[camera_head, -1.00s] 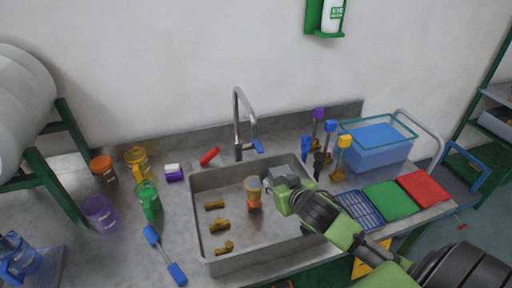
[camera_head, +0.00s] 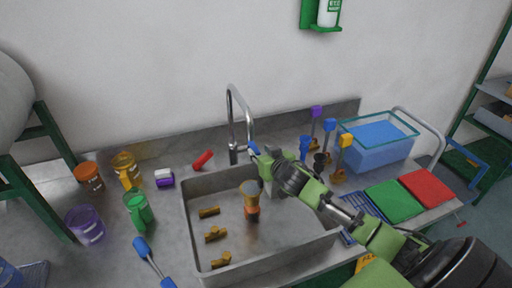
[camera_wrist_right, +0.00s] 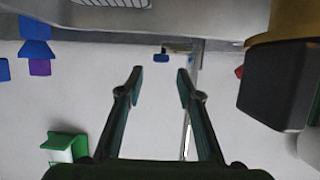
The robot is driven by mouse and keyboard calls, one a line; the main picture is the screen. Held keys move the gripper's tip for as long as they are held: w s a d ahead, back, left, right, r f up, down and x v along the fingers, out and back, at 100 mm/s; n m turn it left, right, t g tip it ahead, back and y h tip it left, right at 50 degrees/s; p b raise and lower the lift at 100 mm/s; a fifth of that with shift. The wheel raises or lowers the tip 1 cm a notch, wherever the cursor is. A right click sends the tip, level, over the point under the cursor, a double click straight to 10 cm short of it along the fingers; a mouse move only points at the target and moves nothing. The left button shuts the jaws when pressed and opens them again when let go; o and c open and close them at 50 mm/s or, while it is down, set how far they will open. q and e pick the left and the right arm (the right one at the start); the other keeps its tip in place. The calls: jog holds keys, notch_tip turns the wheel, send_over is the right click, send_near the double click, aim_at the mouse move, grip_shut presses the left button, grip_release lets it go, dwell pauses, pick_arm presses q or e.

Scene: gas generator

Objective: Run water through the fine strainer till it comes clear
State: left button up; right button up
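A small cup-shaped piece with a gold top and orange lower part, apparently the strainer (camera_head: 250,196), stands upright in the steel sink (camera_head: 290,256). The silver tap (camera_head: 231,120) rises behind the sink; its blue lever (camera_head: 253,148) shows at its right. My right gripper (camera_head: 264,165) is over the sink's back edge, close to the lever. In the right wrist view my gripper (camera_wrist_right: 160,75) is open and empty, with a small blue piece, likely the lever (camera_wrist_right: 163,56), beyond the gap. No water stream is visible. My left gripper is out of view.
Brass fittings (camera_head: 215,235) lie in the sink. Orange, yellow, purple and green jugs stand left; a blue-handled tool (camera_head: 141,247) lies nearby. Upright coloured-top fittings (camera_head: 329,126) and a blue bin (camera_head: 376,150) stand right. A gold-and-black object (camera_wrist_right: 276,84) looms close in the wrist view.

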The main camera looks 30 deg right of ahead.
aim_at(254, 146)
jog(key=shift+x, duration=2.45)
jog(key=shift+a, duration=0.1)
jog(key=shift+r, duration=0.1)
grip_shut()
